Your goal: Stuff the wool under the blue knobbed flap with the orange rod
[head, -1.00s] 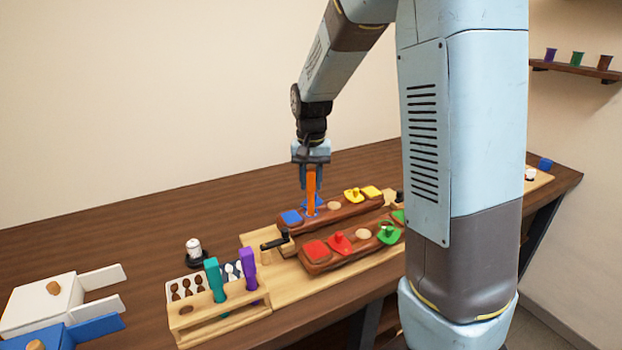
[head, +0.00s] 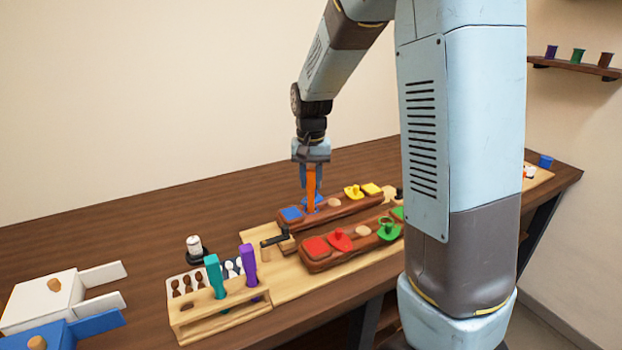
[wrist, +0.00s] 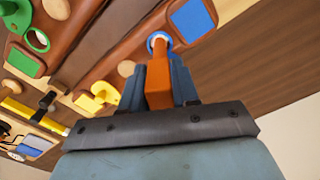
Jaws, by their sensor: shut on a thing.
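My gripper (head: 312,172) is shut on the orange rod (head: 312,190) and holds it upright over the far brown saddle piece (head: 352,212). The orange rod also shows in the wrist view (wrist: 158,82), with its lower tip at a round blue ring-like part (wrist: 152,42). This blue part, likely the knobbed flap, is mostly hidden behind the rod and fingers in the head view. A blue square patch (head: 291,214) lies just left of it on the same piece. I cannot tell whether the tip touches the flap or goes under it. Wool under the flap is not clearly visible.
The near brown piece (head: 350,252) carries red and green flaps. A wooden rack (head: 220,312) holds a teal tool (head: 214,275) and a purple tool (head: 248,265). White and blue boxes stand at the left. The table behind the pieces is clear.

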